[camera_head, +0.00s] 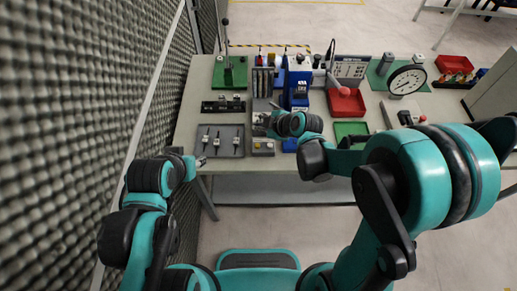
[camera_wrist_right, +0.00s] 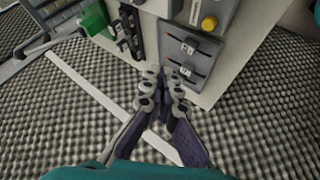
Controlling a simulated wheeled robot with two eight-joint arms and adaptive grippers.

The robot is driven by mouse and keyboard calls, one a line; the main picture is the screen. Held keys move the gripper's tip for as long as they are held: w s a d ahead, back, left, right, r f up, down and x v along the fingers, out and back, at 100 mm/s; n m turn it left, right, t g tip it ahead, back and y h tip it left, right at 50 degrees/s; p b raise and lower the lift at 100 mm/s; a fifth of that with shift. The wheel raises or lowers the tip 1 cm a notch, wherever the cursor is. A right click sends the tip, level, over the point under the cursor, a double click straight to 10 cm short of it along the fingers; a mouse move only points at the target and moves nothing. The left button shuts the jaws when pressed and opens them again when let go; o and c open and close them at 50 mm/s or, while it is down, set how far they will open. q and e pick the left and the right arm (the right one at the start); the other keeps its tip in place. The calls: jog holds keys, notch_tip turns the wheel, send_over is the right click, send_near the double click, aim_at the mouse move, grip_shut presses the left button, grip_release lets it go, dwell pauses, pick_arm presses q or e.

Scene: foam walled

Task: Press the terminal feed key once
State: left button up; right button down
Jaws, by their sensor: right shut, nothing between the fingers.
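A small grey box (camera_head: 268,150) with a round yellow button (camera_head: 257,145) sits at the front edge of the bench; the button also shows at the top of the right wrist view (camera_wrist_right: 209,22). I cannot read any label, so I cannot tell whether it is the feed key. My right gripper (camera_head: 262,120) is shut and empty, above the bench and just behind the box in the head view. Its fingers (camera_wrist_right: 166,72) show together in the wrist view, apart from the button. My left gripper (camera_head: 201,162) is near the bench's front left edge, too small to read.
A green fixture (camera_head: 230,75), blue machine (camera_head: 299,85), red bin (camera_head: 347,104) and dial gauge (camera_head: 406,80) stand on the bench (camera_head: 187,125). A textured foam wall (camera_head: 70,100) bounds the left side.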

jog(key=shift+a+f, duration=0.1)
jog(key=shift+f, duration=0.1)
dwell(0.3)
jog(key=b, duration=0.6)
send_over(259, 146)
notch_tip(259, 146, down, 8)
jog(key=shift+s+r, duration=0.1)
jog(key=shift+r, duration=0.1)
jog(key=shift+f+b, duration=0.5)
jog(key=shift+b, duration=0.2)
dwell(0.3)
jog(key=shift+f+b, duration=0.4)
jog(key=shift+b, duration=0.05)
jog(key=shift+f+b, duration=0.55)
dwell(0.6)
jog(key=shift+r, duration=0.1)
jog(key=shift+r+p, duration=0.7)
jog(key=shift+r, duration=0.15)
